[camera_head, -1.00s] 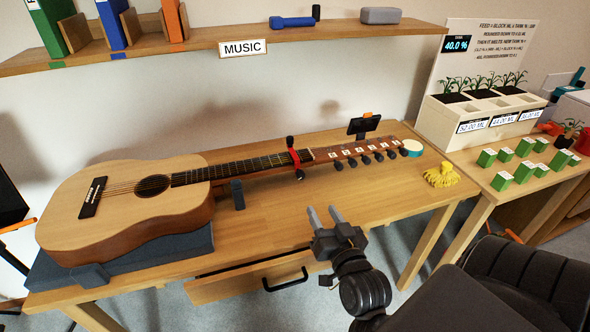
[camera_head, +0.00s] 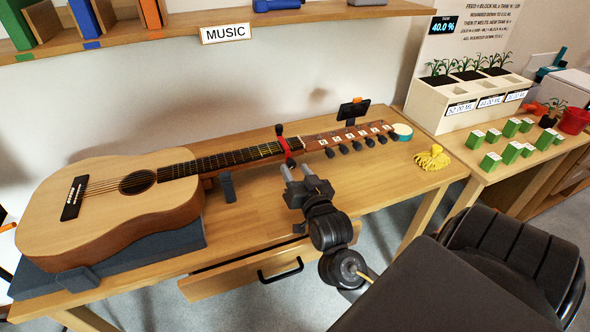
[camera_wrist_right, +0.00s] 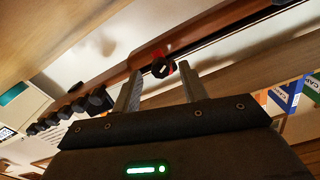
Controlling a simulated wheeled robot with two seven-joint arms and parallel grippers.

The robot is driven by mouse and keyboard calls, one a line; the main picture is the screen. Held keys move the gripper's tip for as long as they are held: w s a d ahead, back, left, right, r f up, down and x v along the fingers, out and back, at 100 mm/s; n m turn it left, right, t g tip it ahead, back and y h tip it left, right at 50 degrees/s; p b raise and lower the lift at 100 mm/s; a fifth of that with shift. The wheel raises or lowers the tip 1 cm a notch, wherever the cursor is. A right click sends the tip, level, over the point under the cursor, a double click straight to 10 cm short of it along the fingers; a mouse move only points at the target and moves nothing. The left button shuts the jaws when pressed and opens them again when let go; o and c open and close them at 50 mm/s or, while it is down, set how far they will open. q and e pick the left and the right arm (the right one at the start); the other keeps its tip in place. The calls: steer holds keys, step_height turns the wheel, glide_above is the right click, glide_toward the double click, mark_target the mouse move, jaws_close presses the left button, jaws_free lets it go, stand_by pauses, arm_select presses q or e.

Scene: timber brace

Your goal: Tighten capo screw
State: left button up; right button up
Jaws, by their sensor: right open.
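The guitar (camera_head: 105,195) lies on the wooden table with its neck pointing right. A red capo (camera_head: 289,147) is clamped across the neck near the headstock, with a dark knob (camera_head: 292,162) below it and a dark part on top. In the right wrist view the capo's black knob (camera_wrist_right: 162,68) sits beyond and between the fingertips, apart from them. My right gripper (camera_head: 297,172) is open and empty just in front of the capo knob; it also shows in the right wrist view (camera_wrist_right: 164,85). My left gripper is not in view.
The neck rests near a dark support (camera_head: 228,188). A drawer (camera_head: 245,275) stands partly open below. The table's front middle is clear.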

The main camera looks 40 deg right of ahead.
steer(key=shift+w+d, duration=0.2)
steer(key=shift+w, duration=0.35)
jaws_close()
